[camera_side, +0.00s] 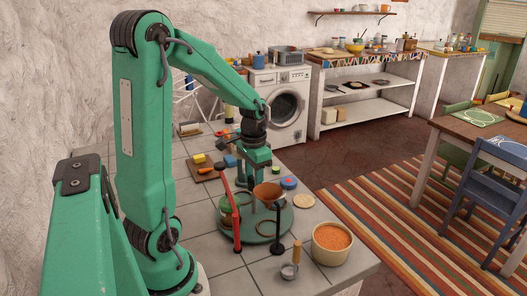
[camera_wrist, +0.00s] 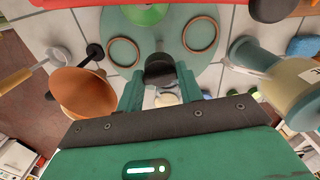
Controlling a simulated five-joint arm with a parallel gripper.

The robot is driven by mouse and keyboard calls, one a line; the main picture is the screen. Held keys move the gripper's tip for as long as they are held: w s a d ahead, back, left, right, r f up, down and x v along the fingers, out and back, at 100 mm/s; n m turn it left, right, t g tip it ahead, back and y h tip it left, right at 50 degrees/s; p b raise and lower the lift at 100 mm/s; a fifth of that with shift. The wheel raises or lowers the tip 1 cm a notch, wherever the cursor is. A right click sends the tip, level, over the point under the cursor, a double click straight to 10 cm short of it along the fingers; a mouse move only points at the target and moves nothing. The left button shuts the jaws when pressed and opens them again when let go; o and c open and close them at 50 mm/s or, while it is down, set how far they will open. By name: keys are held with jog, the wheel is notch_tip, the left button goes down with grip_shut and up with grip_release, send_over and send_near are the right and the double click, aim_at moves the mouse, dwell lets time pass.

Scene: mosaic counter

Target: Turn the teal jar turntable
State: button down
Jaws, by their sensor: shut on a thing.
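The teal jar turntable (camera_side: 257,238) is a round disc on the tiled counter. In the wrist view the turntable (camera_wrist: 165,32) fills the top middle. Two copper-coloured rings (camera_wrist: 123,51) mark its top, and a green round thing (camera_wrist: 146,13) shows at its far side. My gripper (camera_side: 251,181) is low over the turntable in the side view. In the wrist view my gripper (camera_wrist: 160,85) has its fingers on either side of a dark knob (camera_wrist: 160,67) and is shut on it. The contact point is hidden in the side view.
A terracotta funnel (camera_side: 268,190) on a black stand and a red upright (camera_side: 235,222) stand close to the turntable. A bowl of orange grains (camera_side: 332,240) and a metal scoop (camera_side: 289,270) are in front. A board with a yellow block (camera_side: 199,158) lies behind left.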

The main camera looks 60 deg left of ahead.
jog(key=shift+n, duration=4.2)
jog(key=shift+r+n, duration=0.1)
jog(key=shift+n, duration=4.2)
jog(key=c, duration=1.2)
grip_release()
